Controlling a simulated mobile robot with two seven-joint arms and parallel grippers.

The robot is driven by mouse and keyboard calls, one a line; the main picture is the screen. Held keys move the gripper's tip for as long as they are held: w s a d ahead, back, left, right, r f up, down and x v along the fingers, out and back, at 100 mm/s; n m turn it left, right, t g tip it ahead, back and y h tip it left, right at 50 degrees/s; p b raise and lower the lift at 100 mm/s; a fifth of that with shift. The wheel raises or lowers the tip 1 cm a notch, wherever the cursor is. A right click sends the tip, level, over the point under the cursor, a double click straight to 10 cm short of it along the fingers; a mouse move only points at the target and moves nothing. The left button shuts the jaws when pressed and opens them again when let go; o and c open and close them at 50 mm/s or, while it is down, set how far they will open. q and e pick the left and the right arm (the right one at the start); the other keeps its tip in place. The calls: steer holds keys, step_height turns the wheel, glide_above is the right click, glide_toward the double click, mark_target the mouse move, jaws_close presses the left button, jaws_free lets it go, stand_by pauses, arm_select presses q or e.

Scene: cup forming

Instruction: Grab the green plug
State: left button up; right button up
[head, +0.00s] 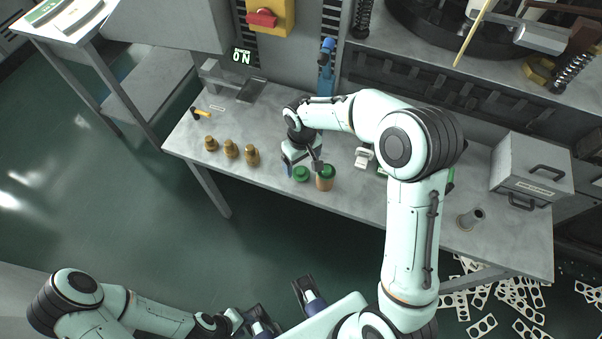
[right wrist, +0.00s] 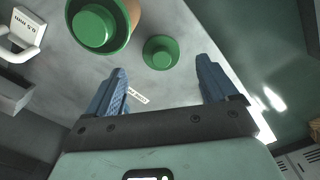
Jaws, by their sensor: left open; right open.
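A small round green plug (head: 301,174) stands on the grey bench. In the right wrist view the green plug (right wrist: 160,53) is just beyond the fingertips, roughly centred between them. My right gripper (head: 303,165) is open above and beside it. Its blue fingers also show in the right wrist view (right wrist: 161,68), with nothing between them. A brass cylinder (head: 325,184) with a green top (head: 327,170) stands close to the right of the plug. My left gripper (head: 286,312) is open and empty at the bottom of the head view, away from the bench.
Several brass pieces (head: 230,149) stand on the bench to the left. A small yellow-handled tool (head: 201,113) lies behind them. A white labelled holder (head: 364,157) is to the right.

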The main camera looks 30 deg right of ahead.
mark_target(301, 170)
step_height(301, 170, down, 4)
steer(key=shift+w+f, duration=0.1)
steer(key=shift+f, duration=0.1)
steer(key=shift+a, duration=0.1)
steer(key=c, duration=1.1)
steer(key=shift+c, duration=0.2)
steer(key=shift+r, duration=0.2)
